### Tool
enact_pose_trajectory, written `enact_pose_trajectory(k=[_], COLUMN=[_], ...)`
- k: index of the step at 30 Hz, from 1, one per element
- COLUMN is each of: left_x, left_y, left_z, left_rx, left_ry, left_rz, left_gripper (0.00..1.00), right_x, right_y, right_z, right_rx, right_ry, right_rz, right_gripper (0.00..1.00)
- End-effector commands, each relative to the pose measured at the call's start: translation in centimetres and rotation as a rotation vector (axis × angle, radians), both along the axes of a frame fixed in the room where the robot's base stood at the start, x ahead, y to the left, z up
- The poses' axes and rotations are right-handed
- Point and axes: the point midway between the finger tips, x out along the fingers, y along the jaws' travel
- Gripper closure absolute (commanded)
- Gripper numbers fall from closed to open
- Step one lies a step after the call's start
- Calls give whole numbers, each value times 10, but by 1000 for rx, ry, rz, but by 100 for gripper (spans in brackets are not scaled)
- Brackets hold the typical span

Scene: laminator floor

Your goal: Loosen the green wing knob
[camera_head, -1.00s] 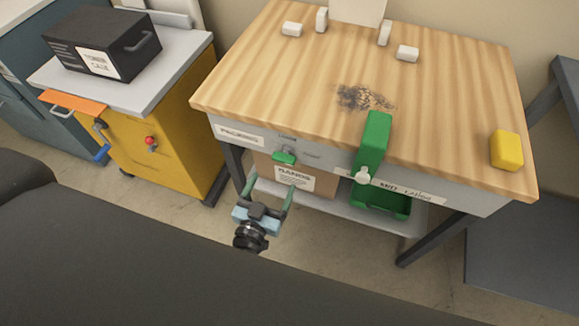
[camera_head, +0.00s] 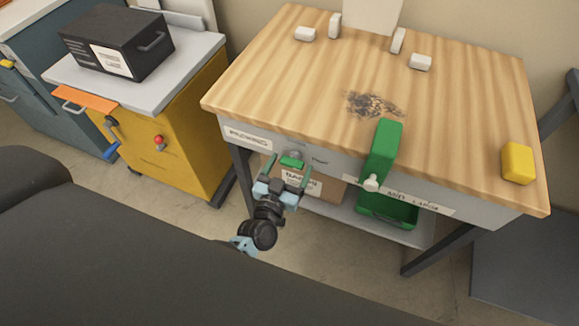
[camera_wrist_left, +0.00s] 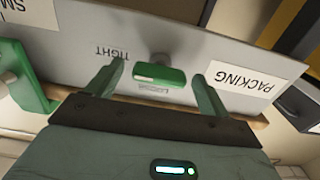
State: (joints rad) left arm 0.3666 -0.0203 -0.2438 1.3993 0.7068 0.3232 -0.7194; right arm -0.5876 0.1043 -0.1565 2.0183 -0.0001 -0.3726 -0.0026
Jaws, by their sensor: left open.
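The green wing knob (camera_head: 292,162) sits on the grey front panel of the wooden table, right of the "PACKING" label. In the left wrist view the knob (camera_wrist_left: 160,75) lies between my two green fingers, with a gap on both sides. A "TIGHT" mark shows beside it there. My left gripper (camera_head: 289,172) is open and empty, its fingertips close to the panel on either side of the knob. Whether the fingertips are level with the knob in depth is hard to tell. My right gripper is not in view.
A green box-shaped part (camera_head: 382,152) juts from the table front to the right, above a green bin (camera_head: 388,211). A cardboard box (camera_head: 325,190) is on the lower shelf. A yellow cabinet (camera_head: 185,140) stands left. A yellow block (camera_head: 517,163) and white blocks lie on the tabletop (camera_head: 440,120).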

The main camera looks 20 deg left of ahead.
Motion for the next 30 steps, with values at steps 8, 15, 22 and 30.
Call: enact_pose_trajectory(k=[8,15,22,30], left_x=[1,1,1,1], left_y=[0,0,0,0], left_z=[0,0,0,0], left_rx=[0,0,-3,-72], left_ry=[1,1,0,3], left_rz=[0,0,0,-1], left_gripper=[20,50,65,65], right_x=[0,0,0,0], right_y=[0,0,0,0], right_z=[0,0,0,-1], right_rx=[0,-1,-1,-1], right_ry=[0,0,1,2], right_rz=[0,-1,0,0], right_gripper=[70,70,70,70])
